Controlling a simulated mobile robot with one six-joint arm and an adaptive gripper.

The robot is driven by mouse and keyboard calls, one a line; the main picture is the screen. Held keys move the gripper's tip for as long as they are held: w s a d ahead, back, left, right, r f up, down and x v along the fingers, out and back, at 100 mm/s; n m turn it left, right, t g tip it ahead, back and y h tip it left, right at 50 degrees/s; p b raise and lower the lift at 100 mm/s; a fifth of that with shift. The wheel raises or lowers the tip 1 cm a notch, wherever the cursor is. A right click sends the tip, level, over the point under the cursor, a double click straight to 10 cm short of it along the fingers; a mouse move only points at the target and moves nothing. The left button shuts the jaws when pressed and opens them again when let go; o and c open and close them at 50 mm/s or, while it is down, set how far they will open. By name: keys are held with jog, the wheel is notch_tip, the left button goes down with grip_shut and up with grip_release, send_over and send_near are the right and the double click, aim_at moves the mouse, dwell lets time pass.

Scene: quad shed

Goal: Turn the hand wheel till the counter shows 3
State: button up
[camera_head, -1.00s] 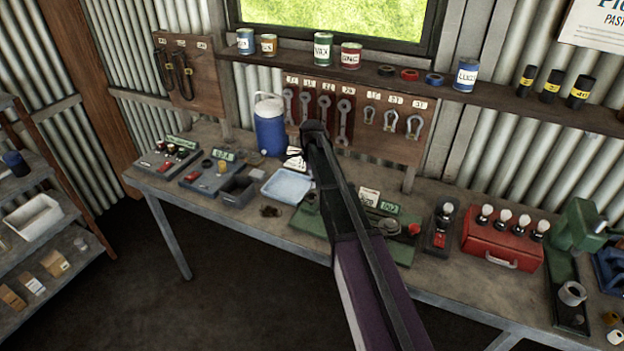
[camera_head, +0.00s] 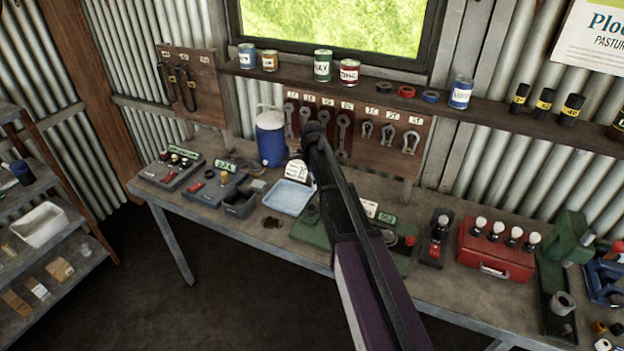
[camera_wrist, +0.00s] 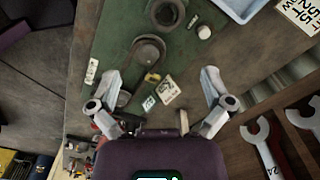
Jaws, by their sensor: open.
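A green base board (camera_head: 305,235) lies on the workbench, partly hidden behind my arm. It also shows in the wrist view (camera_wrist: 115,45), with a dark round part (camera_wrist: 165,12) near the top edge and a dark rounded part (camera_wrist: 148,52) below it. I cannot tell for sure which is the hand wheel. A small green display plate (camera_head: 387,218), perhaps the counter, stands on the board right of my arm; its digits are too small to read surely. My gripper (camera_wrist: 160,80) is open and empty over the board, its fingers spread apart. In the head view my arm hides its fingertips.
A pale blue tray (camera_head: 287,197) and a blue drinks cooler (camera_head: 270,138) stand left of the board. Grey boxes with knobs (camera_head: 172,170) are farther left. A red case (camera_head: 495,252) stands to the right. Wrenches hang on a wall board (camera_head: 345,125) behind.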

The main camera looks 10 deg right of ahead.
jog(key=s+f+n+b, duration=0.5)
jog(key=s+n, duration=0.1)
jog(key=s, duration=0.3)
jog(key=s+f+n+b, duration=0.4)
jog(key=s+f+n, duration=0.1)
jog(key=s, duration=0.5)
jog(key=s+f+n+b, duration=0.5)
jog(key=s+n, duration=0.2)
jog(key=s, duration=0.3)
jog(key=shift+s+b, duration=0.15)
jog(key=shift+b, duration=0.2)
jog(key=shift+d, duration=0.15)
jog(key=shift+s, duration=0.2)
jog(key=shift+w, duration=0.1)
dwell(0.9)
jog(key=w+r+n+p, duration=0.3)
jog(key=w+r+p, duration=0.2)
jog(key=w, duration=0.5)
jog(key=w+r+n+p, duration=0.4)
jog(key=w+r+p, duration=0.1)
jog(key=w, duration=0.5)
jog(key=w+r+n+p, duration=0.4)
jog(key=w+r+p, duration=0.1)
jog(key=w, duration=0.5)
jog(key=shift+w+a+r+p, duration=0.2)
jog(key=shift+w+r+p, duration=0.05)
jog(key=shift+w+p, duration=0.05)
